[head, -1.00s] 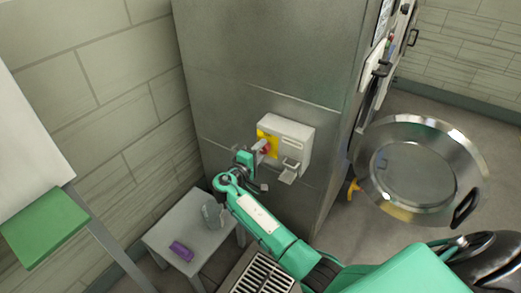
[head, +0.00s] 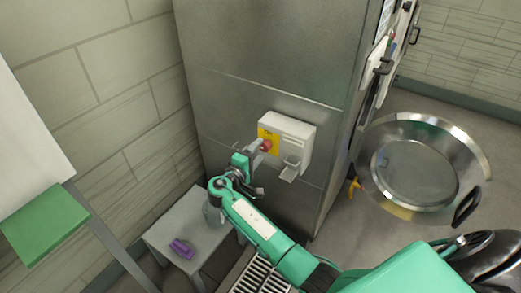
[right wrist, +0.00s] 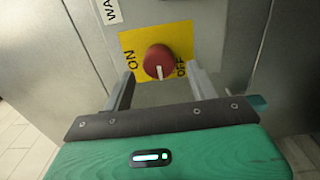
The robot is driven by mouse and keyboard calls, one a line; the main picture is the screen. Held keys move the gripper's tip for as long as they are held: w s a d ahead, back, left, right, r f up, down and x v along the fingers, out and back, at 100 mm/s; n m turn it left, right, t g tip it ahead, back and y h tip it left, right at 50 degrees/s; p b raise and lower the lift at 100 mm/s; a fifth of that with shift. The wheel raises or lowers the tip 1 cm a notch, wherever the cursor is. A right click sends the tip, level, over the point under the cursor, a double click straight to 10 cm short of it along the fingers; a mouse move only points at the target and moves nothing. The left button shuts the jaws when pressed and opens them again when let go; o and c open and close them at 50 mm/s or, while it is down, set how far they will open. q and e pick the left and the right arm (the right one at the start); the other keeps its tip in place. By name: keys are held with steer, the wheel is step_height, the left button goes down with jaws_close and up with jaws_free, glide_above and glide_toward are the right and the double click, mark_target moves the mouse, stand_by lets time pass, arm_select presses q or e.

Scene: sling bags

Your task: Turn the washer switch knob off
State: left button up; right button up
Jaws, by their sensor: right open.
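The red switch knob (right wrist: 158,60) sits on a yellow plate (right wrist: 178,36) marked ON at the left and OFF at the lower right. Its white mark points down in the right wrist view. In the head view the knob (head: 267,146) is on a pale box (head: 295,138) on the side of the steel washer (head: 250,60). My right gripper (right wrist: 161,78) is open and faces the knob, with one finger to each side in the picture. The fingertips appear short of the knob, without visible contact. It also shows in the head view (head: 258,154). My left gripper is not in view.
A small grey table (head: 190,220) with a purple item (head: 181,249) stands below left. The round washer door (head: 415,170) hangs open at the right. A floor grate (head: 262,277) lies under my right arm. A tiled wall is at the left.

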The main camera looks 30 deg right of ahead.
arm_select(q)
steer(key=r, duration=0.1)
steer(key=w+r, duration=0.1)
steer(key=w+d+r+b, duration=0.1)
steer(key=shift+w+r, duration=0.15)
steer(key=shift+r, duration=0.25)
arm_select(e)
steer(key=v, duration=1.1)
steer(key=shift+f, duration=0.1)
